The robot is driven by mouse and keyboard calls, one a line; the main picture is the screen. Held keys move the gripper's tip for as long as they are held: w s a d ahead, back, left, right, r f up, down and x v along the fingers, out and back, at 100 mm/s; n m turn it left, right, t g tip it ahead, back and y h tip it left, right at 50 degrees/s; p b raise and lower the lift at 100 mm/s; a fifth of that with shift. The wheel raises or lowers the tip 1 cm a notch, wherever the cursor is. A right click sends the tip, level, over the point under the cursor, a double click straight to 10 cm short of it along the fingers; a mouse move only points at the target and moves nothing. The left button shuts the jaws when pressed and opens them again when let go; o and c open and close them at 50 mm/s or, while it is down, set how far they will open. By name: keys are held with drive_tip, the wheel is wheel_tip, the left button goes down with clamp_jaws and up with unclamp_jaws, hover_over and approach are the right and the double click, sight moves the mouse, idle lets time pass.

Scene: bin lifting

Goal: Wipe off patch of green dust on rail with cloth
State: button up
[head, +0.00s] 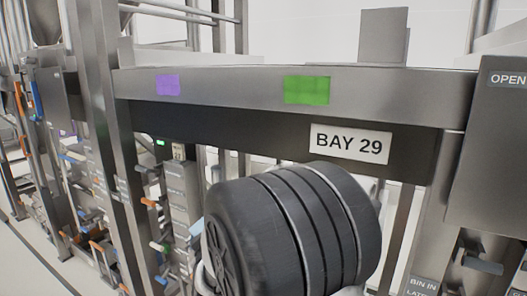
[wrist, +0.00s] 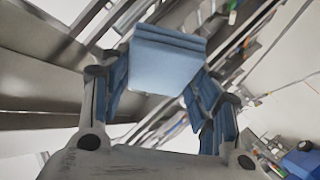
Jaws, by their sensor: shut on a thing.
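In the head view, a green dust patch (head: 307,90) lies on the grey metal rail (head: 225,88), right of its middle. A smaller purple patch (head: 167,85) is on the same rail to the left. In the wrist view, my gripper (wrist: 160,85) is shut on a folded light-blue cloth (wrist: 165,62), held between its two fingers. My gripper and the cloth do not show in the head view, where a dark round link of my arm fills the lower middle. I cannot tell how far the cloth is from the green patch.
A "BAY 29" sign (head: 349,144) hangs below the rail on the right. A grey box marked "OPEN" (head: 490,150) stands at the far right. Upright posts (head: 105,130) and shelving with coloured parts are on the left.

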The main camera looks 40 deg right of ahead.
drive_tip(key=s+d+r+m+t+h+p, duration=0.1)
drive_tip(key=s+d+r+h+p, duration=0.25)
drive_tip(key=r, duration=0.95)
drive_tip(key=s+d+r+h+p, duration=0.3)
drive_tip(key=d+r+p, duration=0.1)
drive_tip(key=r, duration=0.8)
drive_tip(key=s+d+r+m+t+h+p, duration=0.1)
drive_tip(key=s+d+r+h+p, duration=0.25)
drive_tip(key=r, duration=0.95)
drive_tip(key=d, duration=0.2)
drive_tip(key=w+d, duration=0.1)
drive_tip(key=d, duration=0.1)
drive_tip(key=w+d+p, duration=0.1)
drive_tip(key=d, duration=0.1)
drive_tip(key=shift+f, duration=0.3)
drive_tip(key=shift+w+d+b, duration=0.3)
drive_tip(key=shift+w+d, duration=0.05)
drive_tip(key=shift+d, duration=0.55)
drive_tip(key=shift+s+d+b, duration=0.8)
drive_tip(key=shift+s+b, duration=0.5)
drive_tip(key=shift+s, duration=0.55)
drive_tip(key=shift+s+d+b, duration=0.75)
drive_tip(key=shift+s+b, duration=0.6)
drive_tip(key=shift+s, duration=0.55)
drive_tip(key=shift+s+d+b, duration=0.8)
drive_tip(key=shift+s+b, duration=0.5)
drive_tip(key=shift+s, duration=0.55)
drive_tip(key=shift+w+b, duration=0.1)
drive_tip(key=shift+b, duration=0.45)
